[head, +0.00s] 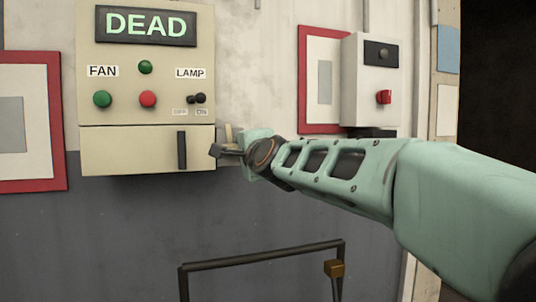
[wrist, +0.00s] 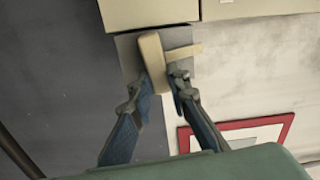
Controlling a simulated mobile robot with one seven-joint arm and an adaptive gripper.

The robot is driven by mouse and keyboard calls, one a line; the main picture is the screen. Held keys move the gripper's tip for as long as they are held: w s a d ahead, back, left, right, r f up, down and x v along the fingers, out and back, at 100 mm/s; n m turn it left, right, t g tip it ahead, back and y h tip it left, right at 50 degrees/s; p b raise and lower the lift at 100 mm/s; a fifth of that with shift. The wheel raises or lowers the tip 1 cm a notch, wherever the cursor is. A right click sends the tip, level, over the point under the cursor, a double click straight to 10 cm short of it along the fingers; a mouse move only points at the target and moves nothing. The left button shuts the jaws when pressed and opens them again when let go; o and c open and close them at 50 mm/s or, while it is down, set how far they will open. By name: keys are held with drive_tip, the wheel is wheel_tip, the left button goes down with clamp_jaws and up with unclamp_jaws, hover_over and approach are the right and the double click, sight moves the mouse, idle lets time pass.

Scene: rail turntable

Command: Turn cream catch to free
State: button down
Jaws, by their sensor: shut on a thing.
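The cream catch (wrist: 151,60) is a short cream bar at the edge of the cream panel. In the wrist view it lies between the two fingers of my gripper (wrist: 163,84), which is shut on it. A thinner cream strip (wrist: 184,54) sticks out beside it. In the head view my gripper (head: 222,150) is at the right side of the panel's lower cover (head: 135,152). Only a small part of the catch (head: 228,133) shows there above the fingers; my gripper and wrist hide the rest.
The control box (head: 145,55) above the cover reads DEAD and has FAN buttons and a LAMP switch. A dark upright handle (head: 182,150) is on the cover. Red-framed boards and a grey box (head: 370,95) with a red knob hang nearby. A dark rail (head: 262,254) stands below.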

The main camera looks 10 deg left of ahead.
drive_tip(key=shift+m, duration=0.9)
drive_tip(key=c, duration=1.8)
unclamp_jaws()
drive_tip(key=shift+c, duration=0.2)
drive_tip(key=shift+f, duration=0.1)
